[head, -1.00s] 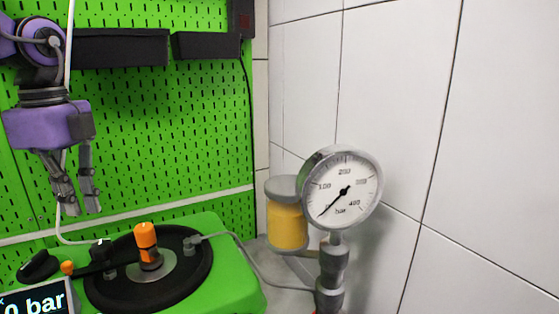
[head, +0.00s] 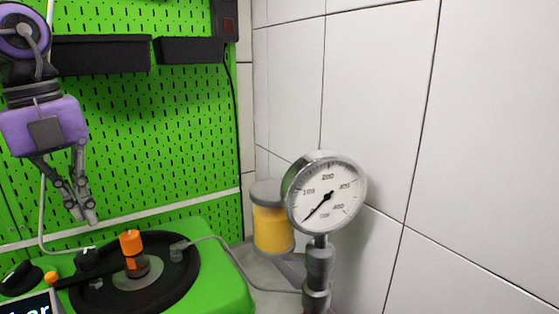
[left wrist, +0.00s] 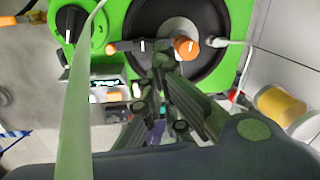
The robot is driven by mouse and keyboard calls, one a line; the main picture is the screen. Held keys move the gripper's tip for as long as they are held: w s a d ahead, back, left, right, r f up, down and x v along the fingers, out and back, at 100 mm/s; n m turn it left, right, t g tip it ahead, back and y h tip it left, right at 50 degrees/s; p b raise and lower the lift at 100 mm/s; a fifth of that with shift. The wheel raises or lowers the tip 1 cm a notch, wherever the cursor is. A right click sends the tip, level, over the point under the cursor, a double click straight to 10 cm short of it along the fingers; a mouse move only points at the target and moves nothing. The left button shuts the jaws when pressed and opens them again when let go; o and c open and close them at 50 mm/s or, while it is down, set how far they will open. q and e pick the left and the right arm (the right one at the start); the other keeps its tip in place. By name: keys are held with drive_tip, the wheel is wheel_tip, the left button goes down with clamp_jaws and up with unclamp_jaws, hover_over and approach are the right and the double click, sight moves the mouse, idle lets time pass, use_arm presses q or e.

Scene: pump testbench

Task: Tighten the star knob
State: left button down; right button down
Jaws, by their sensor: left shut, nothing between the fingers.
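My left gripper (head: 88,221) hangs in the air at the left of the head view, fingers down, shut and empty. It is behind and above the green test bench (head: 235,290) in that picture. On the bench a black round plate (head: 185,268) carries an upright orange-topped post (head: 131,244). Black knobs (head: 22,279) are at the bench's left; I cannot tell which part is the star knob. In the left wrist view the fingertips (left wrist: 165,58) lie just below the orange top (left wrist: 186,47), with a black knob (left wrist: 70,22) at upper left. My right gripper is out of view.
A pressure gauge (head: 326,195) stands right of the bench, its needle at the low end. A yellow container (head: 272,228) stands behind it. A thin hose (head: 225,250) runs from the plate towards the gauge. A green pegboard (head: 165,130) and white tiled wall (head: 385,100) close the back.

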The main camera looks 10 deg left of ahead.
sight(87, 260)
use_arm(q)
drive_tip(key=f+n+y, duration=0.1)
drive_tip(key=f+n, duration=0.1)
drive_tip(key=n, duration=0.9)
drive_tip(key=s+d+f+n, duration=0.1)
drive_tip(key=f+n, duration=0.2)
drive_tip(key=n, duration=0.8)
drive_tip(key=s+f+n+t+y+b, duration=0.1)
drive_tip(key=f+n, duration=0.1)
drive_tip(key=n, duration=0.9)
drive_tip(key=shift+s+d+f+n+y, duration=0.1)
drive_tip(key=shift+d+f+n+y, duration=0.1)
drive_tip(key=shift+d+n+y, duration=0.15)
drive_tip(key=shift+s+a+f, duration=0.1)
drive_tip(key=shift+f, duration=0.15)
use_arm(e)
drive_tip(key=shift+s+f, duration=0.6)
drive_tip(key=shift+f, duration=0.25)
